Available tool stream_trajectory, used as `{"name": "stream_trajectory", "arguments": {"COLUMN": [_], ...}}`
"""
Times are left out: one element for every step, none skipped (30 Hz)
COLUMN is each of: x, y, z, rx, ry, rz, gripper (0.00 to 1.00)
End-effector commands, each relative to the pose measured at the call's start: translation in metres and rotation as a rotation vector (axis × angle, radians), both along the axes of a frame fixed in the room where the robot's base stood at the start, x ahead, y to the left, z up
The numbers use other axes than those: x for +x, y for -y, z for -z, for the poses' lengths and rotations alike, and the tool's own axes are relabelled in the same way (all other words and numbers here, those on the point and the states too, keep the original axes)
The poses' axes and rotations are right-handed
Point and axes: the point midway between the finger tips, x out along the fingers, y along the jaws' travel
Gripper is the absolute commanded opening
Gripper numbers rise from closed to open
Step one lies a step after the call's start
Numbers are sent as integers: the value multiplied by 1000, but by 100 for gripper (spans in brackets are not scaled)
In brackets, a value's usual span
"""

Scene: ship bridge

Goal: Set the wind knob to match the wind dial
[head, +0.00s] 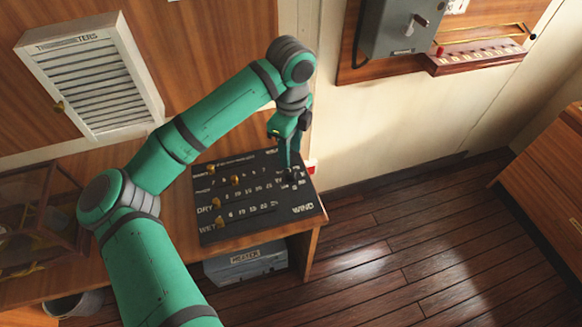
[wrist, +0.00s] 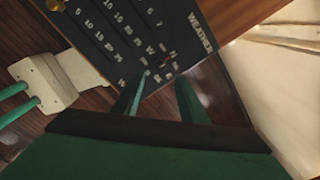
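A black panel (head: 235,200) with white lettering, rows of numbers and several brass knobs lies on the wooden desk. My gripper (head: 290,176) points down over its right part, where small letters ring a dark spot that is probably the wind knob. A white label that seems to read WIND (head: 303,209) is at the panel's near right corner. In the wrist view my gripper (wrist: 162,75) has its two fingers apart, with their tips just short of a small red mark (wrist: 168,57) among compass letters. The knob's setting is too small to read. I cannot make out the wind dial.
A grey box (head: 245,265) stands under the desk (head: 180,215). A glass-sided case (head: 40,215) sits at the desk's left. A louvred white cabinet (head: 90,80) and a grey switch box (head: 400,30) hang on the walls. The floor to the right is clear.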

Motion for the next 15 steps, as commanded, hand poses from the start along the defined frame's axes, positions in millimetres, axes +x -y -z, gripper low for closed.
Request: {"name": "stream_trajectory", "arguments": {"x": [-1, -1, -1, -1, -1, -1, 0, -1, -1, 0, 0, 0, 0, 0, 0], "y": [0, 0, 1, 1, 1, 1, 0, 1, 1, 0, 0, 0, 0, 0, 1], "z": [10, 16, 23, 29, 34, 41, 46, 50, 56, 60, 63, 67, 70, 73, 75], "rx": [-2, -3, -3, -2, -4, -4, -4, -3, -3, -3, -3, -3, -4, -3, -3], "ry": [-2, -3, -4, -2, -2, -2, -2, -3, -3, -1, -1, -1, -2, 0, 0], "rz": [0, 0, 0, 0, 0, -1, 0, 0, 1, 0, 0, 0, 0, 0, 0], "gripper": [39, 39, 39, 39, 39, 39, 39, 39, 39, 39, 39, 39, 39, 39, 39]}}
